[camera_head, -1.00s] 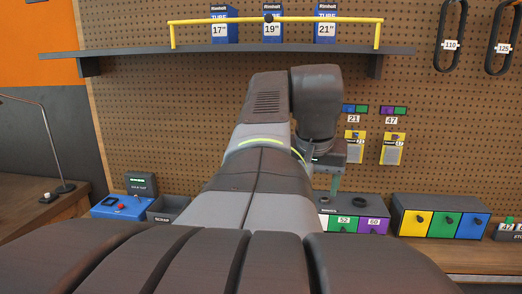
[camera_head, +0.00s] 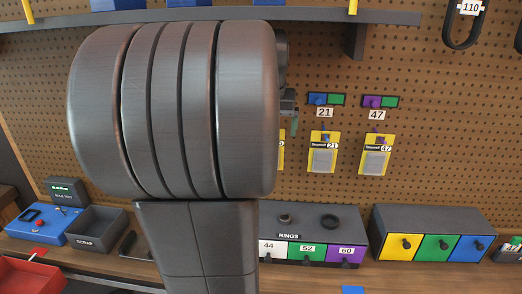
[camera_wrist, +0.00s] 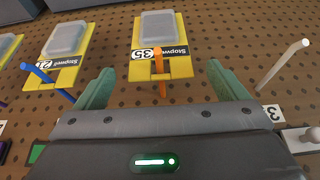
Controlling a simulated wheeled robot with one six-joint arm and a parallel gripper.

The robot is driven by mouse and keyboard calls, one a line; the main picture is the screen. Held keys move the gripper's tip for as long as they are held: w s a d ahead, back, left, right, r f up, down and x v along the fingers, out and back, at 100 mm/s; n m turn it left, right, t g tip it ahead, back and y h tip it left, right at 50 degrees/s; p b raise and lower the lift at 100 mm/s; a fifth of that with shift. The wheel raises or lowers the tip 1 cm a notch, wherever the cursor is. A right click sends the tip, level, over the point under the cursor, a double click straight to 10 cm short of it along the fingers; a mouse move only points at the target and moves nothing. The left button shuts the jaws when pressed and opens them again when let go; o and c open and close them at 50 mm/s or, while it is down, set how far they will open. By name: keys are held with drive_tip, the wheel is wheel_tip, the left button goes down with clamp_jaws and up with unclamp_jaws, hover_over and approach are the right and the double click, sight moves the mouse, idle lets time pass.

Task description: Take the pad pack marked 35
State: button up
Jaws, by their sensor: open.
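The pad pack marked 35 (camera_wrist: 161,67) is a yellow card with a grey pad, hanging on an orange peg; its print appears upside down in the wrist view. My gripper (camera_wrist: 163,82) is open, its two green fingers on either side of the pack's lower part in that picture, with no visible grip on it. In the head view my arm hides most of this area; only a yellow sliver of a pack (camera_head: 281,150) and a bit of my gripper (camera_head: 288,105) show beside the arm.
Pack 21 (camera_head: 323,158) and pack 47 (camera_head: 375,160) hang to the right on the pegboard. A bare white peg (camera_wrist: 284,66) sticks out beside pack 35. Below stand a rings box (camera_head: 318,222), a coloured drawer unit (camera_head: 432,215) and a scrap bin (camera_head: 92,228).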

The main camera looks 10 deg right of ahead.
drive_tip(key=x, duration=0.5)
drive_tip(key=c, duration=1.2)
drive_tip(key=shift+o, duration=0.2)
drive_tip(key=shift+w+r+p, duration=0.1)
drive_tip(key=shift+r+p, duration=0.2)
drive_tip(key=shift+p, duration=0.3)
